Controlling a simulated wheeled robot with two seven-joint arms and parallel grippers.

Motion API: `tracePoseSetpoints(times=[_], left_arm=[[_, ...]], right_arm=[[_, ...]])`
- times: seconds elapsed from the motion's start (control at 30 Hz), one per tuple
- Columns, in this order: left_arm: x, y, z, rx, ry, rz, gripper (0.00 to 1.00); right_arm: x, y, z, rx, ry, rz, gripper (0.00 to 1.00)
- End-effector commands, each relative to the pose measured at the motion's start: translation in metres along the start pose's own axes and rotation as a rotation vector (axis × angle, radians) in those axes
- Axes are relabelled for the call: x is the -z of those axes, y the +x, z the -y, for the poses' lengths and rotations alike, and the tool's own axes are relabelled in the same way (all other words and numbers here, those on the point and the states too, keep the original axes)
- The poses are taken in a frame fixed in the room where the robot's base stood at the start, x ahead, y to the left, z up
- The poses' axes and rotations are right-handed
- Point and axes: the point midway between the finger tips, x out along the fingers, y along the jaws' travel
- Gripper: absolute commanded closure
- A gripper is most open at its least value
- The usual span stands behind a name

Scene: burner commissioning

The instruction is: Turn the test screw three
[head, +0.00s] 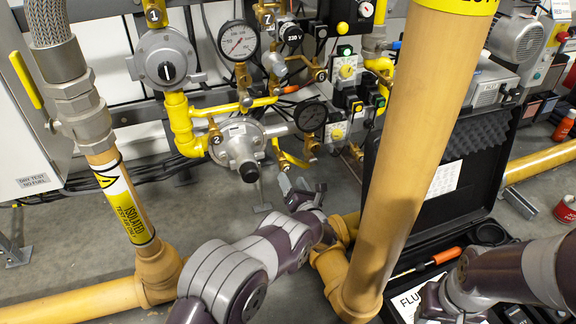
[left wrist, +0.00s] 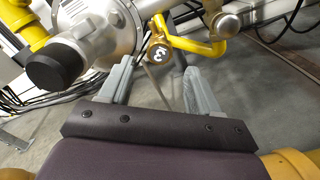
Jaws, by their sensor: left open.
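In the left wrist view a small brass fitting with a dark round face (left wrist: 158,53), bearing a pale mark that looks like a 3, sits on the yellow pipe beside the silver regulator (left wrist: 100,25). My left gripper (left wrist: 159,68) is open, its two grey fingers apart on either side of this fitting in the picture. I cannot tell how far off it is, and nothing is seen held. In the head view my left gripper (head: 302,190) is below and right of the regulator (head: 240,145); the 3 mark cannot be read there. My right gripper (head: 438,302) is low at the right, fingers unclear.
A thick tan pipe (head: 405,150) stands just right of my left gripper. A black case (head: 445,190) lies open behind it. Gauges, yellow pipes and a 2-tagged fitting (head: 216,139) crowd the regulator. The floor (head: 90,230) at left is mostly clear.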

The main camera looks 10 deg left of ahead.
Motion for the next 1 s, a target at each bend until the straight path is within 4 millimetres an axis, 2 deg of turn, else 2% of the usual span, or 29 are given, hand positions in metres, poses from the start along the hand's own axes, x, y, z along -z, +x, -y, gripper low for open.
tracePoseSetpoints(times=[0.03, 0.1, 0.2, 0.33, 0.87, 0.93, 1.0], left_arm=[[-0.010, -0.014, -0.005, 0.004, 0.002, -0.001, 0.37], [-0.008, -0.031, -0.004, 0.004, 0.002, 0.000, 0.37], [-0.005, -0.052, -0.003, 0.004, 0.002, -0.001, 0.37], [-0.002, -0.066, -0.001, 0.001, 0.001, -0.001, 0.37], [-0.001, -0.068, 0.000, 0.002, 0.002, -0.002, 0.37], [-0.013, -0.064, -0.003, 0.027, 0.036, -0.005, 0.37], [-0.040, -0.055, -0.007, 0.102, 0.141, -0.012, 0.37]], right_arm=[[0.003, -0.021, 0.000, 0.000, 0.000, 0.000, 0.57], [0.004, -0.031, 0.000, 0.000, 0.000, 0.000, 0.57], [0.005, -0.041, 0.000, 0.000, 0.000, 0.000, 0.57], [0.005, -0.045, 0.000, 0.000, 0.000, 0.000, 0.57], [0.005, -0.045, 0.000, 0.000, 0.000, 0.000, 0.57], [0.006, -0.051, 0.000, 0.000, 0.000, 0.000, 0.57], [0.008, -0.066, 0.000, 0.000, 0.000, 0.000, 0.57]])
